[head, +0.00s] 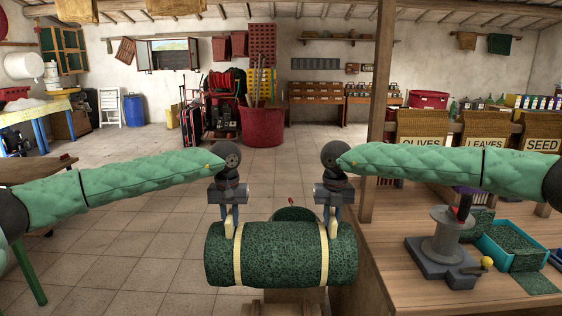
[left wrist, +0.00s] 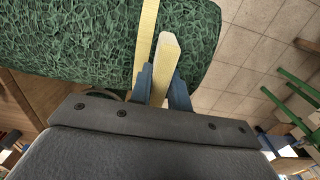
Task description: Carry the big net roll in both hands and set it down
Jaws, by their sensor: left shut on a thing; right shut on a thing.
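The big net roll (head: 281,256) is a dark green patterned cylinder with two pale yellow straps. It lies level across the lower middle of the head view, held up by both grippers. My left gripper (head: 228,219) is shut on the pale handle above the left strap. My right gripper (head: 321,219) is shut on the handle above the right strap. In the left wrist view, the left gripper's blue fingers (left wrist: 165,85) pinch the pale handle, with the net roll (left wrist: 110,35) beside it.
A wooden bench (head: 410,300) stands to the right with a grey reel stand (head: 443,240) and a teal crate (head: 487,247) on it. A wooden post (head: 377,110) rises from its left side. Below the roll is a wooden thing (head: 283,309), partly hidden. Tiled floor (head: 130,250) is open to the left.

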